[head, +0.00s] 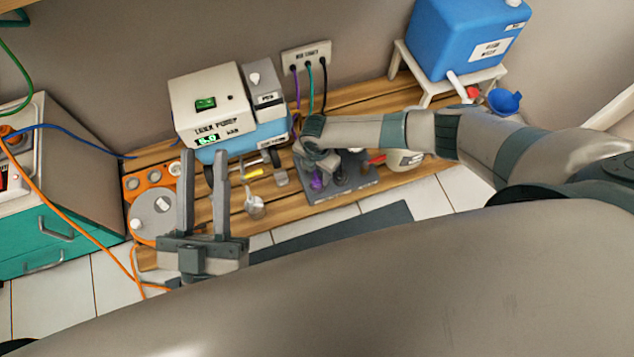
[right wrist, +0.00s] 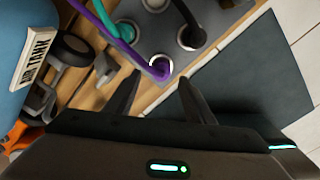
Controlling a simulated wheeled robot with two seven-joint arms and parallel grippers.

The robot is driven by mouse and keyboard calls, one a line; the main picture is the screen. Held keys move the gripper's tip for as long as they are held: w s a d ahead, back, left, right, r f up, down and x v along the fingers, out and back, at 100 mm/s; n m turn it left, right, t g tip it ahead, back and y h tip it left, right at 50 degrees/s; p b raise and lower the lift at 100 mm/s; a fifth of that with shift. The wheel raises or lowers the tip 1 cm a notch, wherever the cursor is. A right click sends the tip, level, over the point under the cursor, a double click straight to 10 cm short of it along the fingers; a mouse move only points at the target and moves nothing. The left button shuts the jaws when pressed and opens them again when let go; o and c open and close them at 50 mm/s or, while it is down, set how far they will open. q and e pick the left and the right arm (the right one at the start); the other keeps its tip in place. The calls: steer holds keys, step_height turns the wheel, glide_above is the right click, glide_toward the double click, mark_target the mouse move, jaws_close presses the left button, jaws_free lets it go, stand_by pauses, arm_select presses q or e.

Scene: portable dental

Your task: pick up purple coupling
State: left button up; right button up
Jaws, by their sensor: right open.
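The purple coupling (head: 317,183) stands on a grey plate (head: 355,190) on the wooden bench; my right arm partly covers it in the head view. In the right wrist view the purple coupling (right wrist: 160,67), with its purple hose, lies just beyond and between my fingertips. My right gripper (right wrist: 159,80) is open and empty there, apart from the coupling as far as I can tell. In the head view its fingers are mostly hidden by its own wrist. My left gripper (head: 204,160) is open and empty, in front of the pump unit.
Teal (right wrist: 122,30) and black (right wrist: 192,36) hoses and fittings stand close to the purple one. A pump unit (head: 208,100) and blue tank (head: 465,38) stand behind. An orange plate (head: 133,187) lies at the left. The dark mat (head: 350,232) in front is clear.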

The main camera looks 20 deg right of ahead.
mark_target(317, 179)
step_height(317, 179, down, 4)
steer(key=shift+d+b, duration=0.15)
steer(key=shift+b, duration=0.65)
steer(key=shift+f, duration=0.4)
arm_select(q)
steer(key=r+t, duration=0.1)
steer(key=a+r+t, duration=0.1)
steer(key=r, duration=0.1)
steer(key=a+r+t, duration=0.1)
steer(key=shift+s+a+r, duration=0.1)
steer(key=shift+r, duration=0.25)
arm_select(e)
steer(key=c, duration=1.2)
